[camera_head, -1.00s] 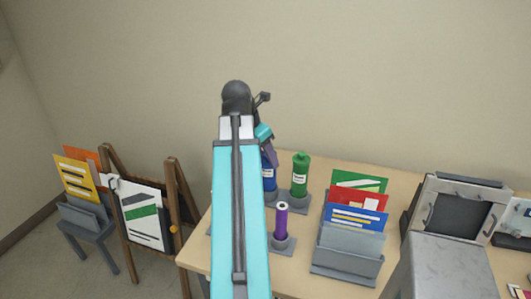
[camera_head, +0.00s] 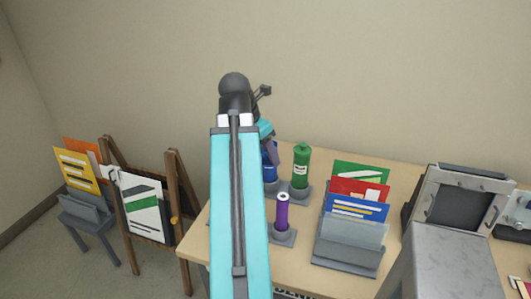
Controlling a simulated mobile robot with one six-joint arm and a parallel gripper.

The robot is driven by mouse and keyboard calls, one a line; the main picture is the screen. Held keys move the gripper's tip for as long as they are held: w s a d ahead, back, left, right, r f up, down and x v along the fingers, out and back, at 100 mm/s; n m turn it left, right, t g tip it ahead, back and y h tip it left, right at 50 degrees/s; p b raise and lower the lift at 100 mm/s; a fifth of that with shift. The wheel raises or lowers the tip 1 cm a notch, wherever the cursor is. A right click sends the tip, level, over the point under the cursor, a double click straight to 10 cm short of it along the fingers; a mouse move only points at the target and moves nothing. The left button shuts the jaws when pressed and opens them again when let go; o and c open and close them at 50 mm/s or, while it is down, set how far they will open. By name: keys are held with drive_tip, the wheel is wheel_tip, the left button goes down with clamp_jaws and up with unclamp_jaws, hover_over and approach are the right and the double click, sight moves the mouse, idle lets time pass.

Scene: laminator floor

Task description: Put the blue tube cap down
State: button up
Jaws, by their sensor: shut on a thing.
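The blue tube (camera_head: 270,174) stands on the table, partly hidden behind my arm. My gripper (camera_head: 271,156) is at its top, small and mostly hidden by my arm. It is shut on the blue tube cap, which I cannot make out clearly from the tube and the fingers. I cannot tell whether the cap touches the tube. A green tube (camera_head: 301,168) with a green top stands upright just right of it. A purple tube (camera_head: 282,212) stands in front, its top showing a pale ring with a dark centre.
A grey rack (camera_head: 345,256) with coloured sheets stands right of the tubes on the wooden table (camera_head: 300,262). A grey-framed machine (camera_head: 458,205) is farther right. A wooden easel (camera_head: 182,205) and a small stand with sheets (camera_head: 88,208) are at left.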

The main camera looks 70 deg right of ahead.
drive_tip(key=w+a+f+b, duration=0.1)
drive_tip(key=w+a+f, duration=0.2)
drive_tip(key=w+a, duration=0.5)
drive_tip(key=w+a+f+b, duration=0.1)
drive_tip(key=w+a+f, duration=0.2)
drive_tip(key=w, duration=1)
drive_tip(key=w+a+f, duration=0.3)
drive_tip(key=w+a, duration=0.3)
drive_tip(key=w, duration=0.4)
drive_tip(key=w+a+f+b, duration=0.1)
drive_tip(key=w+a+f, duration=0.2)
drive_tip(key=a, duration=0.8)
drive_tip(key=w+a+f, duration=0.3)
drive_tip(key=w+a, duration=0.4)
drive_tip(key=a, duration=0.5)
drive_tip(key=w+a+f+m+b, duration=0.1)
drive_tip(key=w+a+f, duration=0.2)
drive_tip(key=a, duration=0.8)
drive_tip(key=shift+w+a+f+b, duration=0.2)
drive_tip(key=shift+w+f+b, duration=0.2)
drive_tip(key=shift+w, duration=0.7)
